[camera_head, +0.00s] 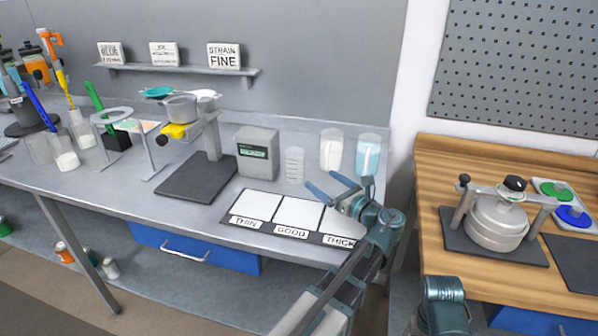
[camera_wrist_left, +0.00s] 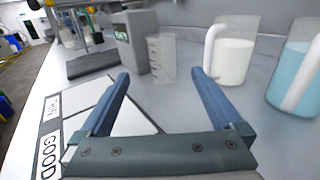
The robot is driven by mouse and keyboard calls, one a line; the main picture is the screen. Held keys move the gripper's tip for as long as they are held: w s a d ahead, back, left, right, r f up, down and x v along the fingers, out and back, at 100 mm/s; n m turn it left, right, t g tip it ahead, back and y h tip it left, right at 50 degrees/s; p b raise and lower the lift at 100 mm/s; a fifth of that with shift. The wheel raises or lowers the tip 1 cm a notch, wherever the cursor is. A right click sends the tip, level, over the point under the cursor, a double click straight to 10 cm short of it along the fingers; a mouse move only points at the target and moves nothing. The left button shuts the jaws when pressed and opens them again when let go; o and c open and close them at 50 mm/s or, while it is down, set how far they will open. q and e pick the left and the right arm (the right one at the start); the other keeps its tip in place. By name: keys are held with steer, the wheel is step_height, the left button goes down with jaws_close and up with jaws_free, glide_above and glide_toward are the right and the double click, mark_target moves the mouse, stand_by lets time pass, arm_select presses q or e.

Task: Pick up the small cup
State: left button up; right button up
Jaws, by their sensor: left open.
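The small cup (camera_head: 294,165) is clear, ribbed and upright on the grey bench, between the grey display box and a jug of white liquid. It also shows in the left wrist view (camera_wrist_left: 161,58), just beyond the fingertips and roughly centred between them. My left gripper (camera_head: 320,179) is open and empty, low over the bench near the mat's right side. Its two blue fingers point toward the cup in the left wrist view (camera_wrist_left: 159,74), with a gap short of it. My right gripper's fingers are not in view.
A white-liquid jug (camera_head: 331,150) and a blue-liquid jug (camera_head: 367,155) stand right of the cup. The display box (camera_head: 257,154) stands left. A THIN/GOOD/THICK mat (camera_head: 290,232) lies in front. A wooden bench (camera_head: 445,160) with a lidded pot (camera_head: 497,222) is at right.

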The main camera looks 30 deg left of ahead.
mark_target(301, 163)
arm_select(q)
steer(key=x, duration=0.8)
steer(key=shift+w+a, duration=0.15)
steer(key=shift+a, duration=0.15)
steer(key=x, duration=0.5)
steer(key=shift+w+r, duration=0.25)
steer(key=shift+w, duration=0.05)
steer(key=c, duration=1.2)
